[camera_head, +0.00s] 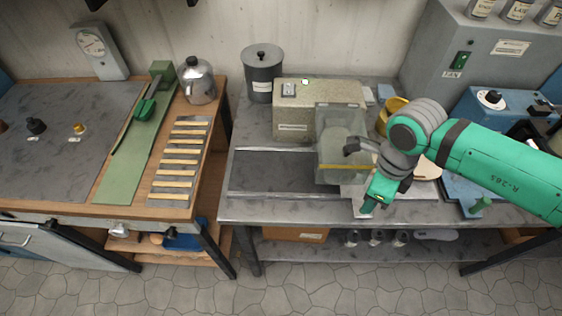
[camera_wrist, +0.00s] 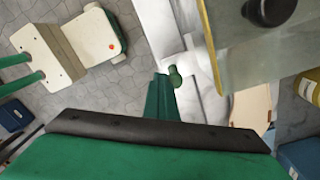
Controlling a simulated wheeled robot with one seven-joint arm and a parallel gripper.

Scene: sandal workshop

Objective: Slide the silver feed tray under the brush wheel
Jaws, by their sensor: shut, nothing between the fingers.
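The beige brush machine (camera_head: 293,122) stands on the grey bench, with a clear, yellow-edged guard (camera_head: 342,112) at its front right. The pale, rounded brush wheel (camera_head: 332,150) shows dimly through the guard. The silver feed tray (camera_head: 352,194) seems to be the bright flat piece at the guard's lower right, partly hidden by my arm; its bright surface also shows in the wrist view (camera_wrist: 207,98). My gripper (camera_head: 370,207) is shut and empty, pointing down at the tray's front. In the wrist view its green fingers (camera_wrist: 160,98) are beside a small green knob (camera_wrist: 175,77); contact is unclear.
A dark flat plate (camera_head: 275,172) lies left of the guard. A grey lidded pot (camera_head: 263,75) stands behind left, a yellow container (camera_head: 393,112) behind my arm. A blue machine (camera_head: 480,105) is at right. The floor (camera_head: 350,285) in front is clear.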

